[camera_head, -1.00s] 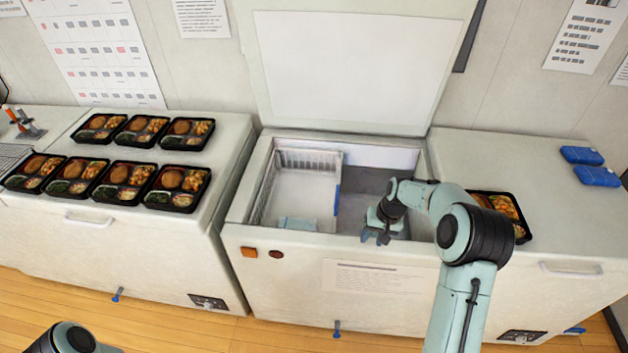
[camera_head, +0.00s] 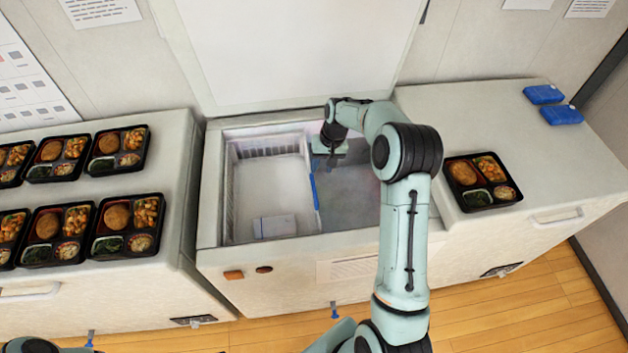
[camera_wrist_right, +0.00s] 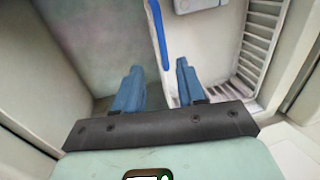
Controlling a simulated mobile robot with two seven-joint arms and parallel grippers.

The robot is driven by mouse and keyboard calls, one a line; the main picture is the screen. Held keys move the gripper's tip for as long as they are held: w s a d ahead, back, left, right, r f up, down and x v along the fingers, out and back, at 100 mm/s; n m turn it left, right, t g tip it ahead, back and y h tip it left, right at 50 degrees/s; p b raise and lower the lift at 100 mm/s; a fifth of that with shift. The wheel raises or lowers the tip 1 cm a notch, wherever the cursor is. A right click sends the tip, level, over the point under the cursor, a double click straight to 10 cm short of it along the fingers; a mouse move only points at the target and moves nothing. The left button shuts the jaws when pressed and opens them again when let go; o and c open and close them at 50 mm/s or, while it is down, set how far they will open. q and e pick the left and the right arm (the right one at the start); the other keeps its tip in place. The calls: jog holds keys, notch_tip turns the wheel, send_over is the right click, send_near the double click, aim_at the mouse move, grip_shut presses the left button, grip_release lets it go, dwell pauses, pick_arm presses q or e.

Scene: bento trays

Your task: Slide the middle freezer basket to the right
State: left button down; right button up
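A white wire freezer basket (camera_head: 236,185) sits in the left part of the open middle freezer (camera_head: 215,220). A blue handle strip (camera_head: 315,190) runs along its right side and also shows in the right wrist view (camera_wrist_right: 160,38). My right gripper (camera_head: 330,158) reaches into the freezer near the back of that side. In the right wrist view, its blue fingers (camera_wrist_right: 155,80) are apart, with the basket's edge between or just beyond them; contact cannot be told. My left gripper is out of view; only part of my left arm shows at the bottom left.
The freezer floor right of the basket (camera_head: 350,200) is bare. A small pale block (camera_head: 274,227) lies in the basket. Bento trays (camera_head: 118,150) stand on the left freezer, one (camera_head: 482,182) on the right freezer with blue packs (camera_head: 543,94).

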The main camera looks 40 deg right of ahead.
aim_at(314, 186)
jog(key=x, duration=0.9)
jog(key=shift+w+f, duration=0.25)
grip_shut()
